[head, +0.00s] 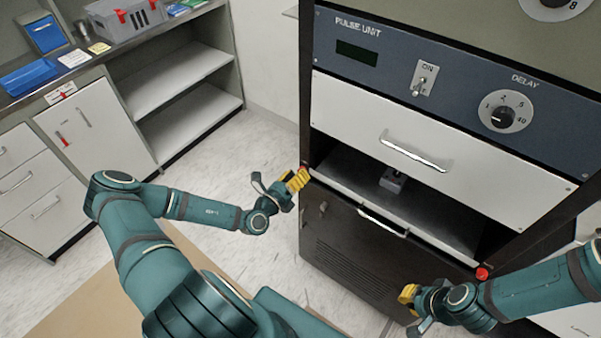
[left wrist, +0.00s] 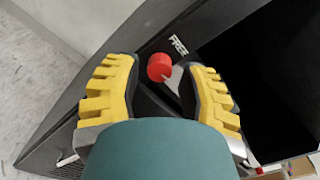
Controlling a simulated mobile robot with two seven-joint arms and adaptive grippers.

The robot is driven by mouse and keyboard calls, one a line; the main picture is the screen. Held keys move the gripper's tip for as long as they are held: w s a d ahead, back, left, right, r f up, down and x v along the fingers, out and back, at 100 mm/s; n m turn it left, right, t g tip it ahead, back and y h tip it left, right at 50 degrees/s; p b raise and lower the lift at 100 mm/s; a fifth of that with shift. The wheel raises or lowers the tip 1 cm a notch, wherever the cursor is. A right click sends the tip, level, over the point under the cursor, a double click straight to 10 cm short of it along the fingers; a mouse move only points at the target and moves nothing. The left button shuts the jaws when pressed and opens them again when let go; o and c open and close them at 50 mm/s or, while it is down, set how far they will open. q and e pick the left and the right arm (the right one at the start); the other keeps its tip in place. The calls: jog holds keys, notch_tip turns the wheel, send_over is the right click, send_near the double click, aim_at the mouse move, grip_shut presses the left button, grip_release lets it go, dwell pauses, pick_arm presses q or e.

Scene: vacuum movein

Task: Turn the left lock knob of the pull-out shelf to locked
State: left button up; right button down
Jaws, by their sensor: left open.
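The left lock knob (left wrist: 160,67) is a red round cap beside a FREE label (left wrist: 178,45) in the left wrist view. A pale grey piece shows at its lower right. My left gripper (left wrist: 162,72) is open, with one yellow finger on each side of the knob; I cannot tell whether either touches it. In the head view the left gripper (head: 296,180) is at the shelf's left front corner, mostly covering the knob (head: 304,169). The pull-out shelf (head: 345,170) is in the rack below a white drawer. My right gripper (head: 408,296) is low before the rack, its opening unclear.
The right red knob (head: 482,273) is at the shelf's right front corner. A small grey object (head: 393,180) stands on the shelf. A handle (head: 384,221) juts out at the front. A counter with open shelves (head: 180,75) stands at the left, with clear floor (head: 225,135) between.

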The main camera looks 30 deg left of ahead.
pick_arm(q)
jog(key=shift+w+d, duration=0.1)
jog(key=shift+w, duration=0.95)
grip_shut()
